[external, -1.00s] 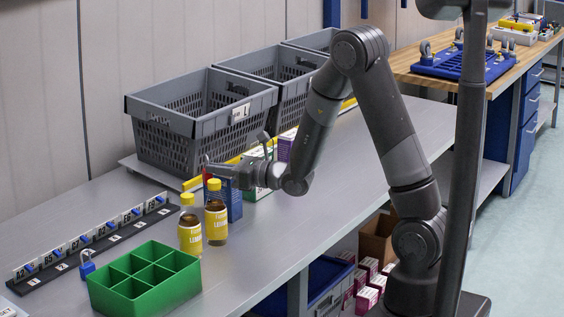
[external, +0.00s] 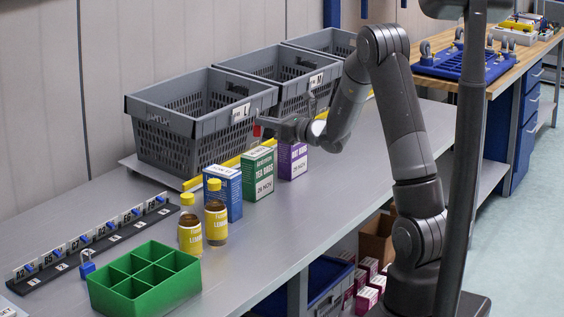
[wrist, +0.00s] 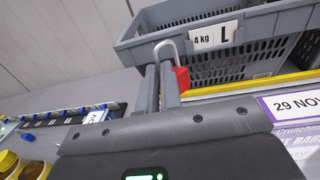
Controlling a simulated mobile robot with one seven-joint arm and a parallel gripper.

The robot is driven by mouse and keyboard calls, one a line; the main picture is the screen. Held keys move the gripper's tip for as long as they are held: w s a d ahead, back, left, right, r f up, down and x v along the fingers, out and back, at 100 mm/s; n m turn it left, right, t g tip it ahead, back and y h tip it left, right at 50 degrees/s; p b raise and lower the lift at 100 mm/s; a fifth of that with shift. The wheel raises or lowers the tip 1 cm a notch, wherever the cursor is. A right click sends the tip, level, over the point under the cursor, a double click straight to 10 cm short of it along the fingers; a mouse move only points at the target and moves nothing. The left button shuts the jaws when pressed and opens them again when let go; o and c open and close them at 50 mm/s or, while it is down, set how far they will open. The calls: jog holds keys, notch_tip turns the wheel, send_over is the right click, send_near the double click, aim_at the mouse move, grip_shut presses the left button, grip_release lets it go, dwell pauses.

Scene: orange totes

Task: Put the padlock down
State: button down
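A red padlock (external: 257,130) is held up in the air by my gripper (external: 268,124), in front of the grey crate labelled L. The padlock also shows in the wrist view (wrist: 181,77), with its grey shackle up at the fingertips. My gripper's two fingers (wrist: 161,88) are close together on it in the wrist view. The padlock is clear of the bench and above the row of boxes. A blue padlock (external: 87,267) stands on the bench beside the label rack.
Grey crates (external: 190,122) line the back of the bench. Blue (external: 223,193), green (external: 257,174) and purple (external: 292,161) boxes stand before them. Two yellow-capped bottles (external: 216,217), a green divided tray (external: 145,290) and a label rack (external: 95,243) are at left. The bench front is clear.

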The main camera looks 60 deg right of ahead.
jog(key=s+d+m+h, duration=0.15)
jog(key=s+d, duration=0.35)
jog(key=d, duration=0.5)
jog(key=s+d+m+h, duration=0.1)
jog(key=s+d+h, duration=0.1)
jog(key=s+d, duration=0.65)
jog(key=s+d+m+h, duration=0.1)
jog(key=s+d+h, duration=0.15)
jog(key=d, duration=1.05)
jog(key=shift+g+y, duration=0.4)
jog(key=shift+y, duration=0.1)
jog(key=w+a+f, duration=0.1)
jog(key=w+f, duration=0.2)
jog(key=f, duration=0.1)
jog(key=w+a+f, duration=0.1)
jog(key=w+f, duration=0.3)
jog(key=w+a+f, duration=0.1)
jog(key=w+f, duration=0.2)
jog(key=f, duration=0.2)
jog(key=shift+w+a, duration=0.3)
jog(key=shift+w, duration=0.05)
jog(key=shift+w+f, duration=0.1)
jog(key=shift+f, duration=1.85)
jog(key=shift+f, duration=0.2)
jog(key=c, duration=1.6)
grip_release()
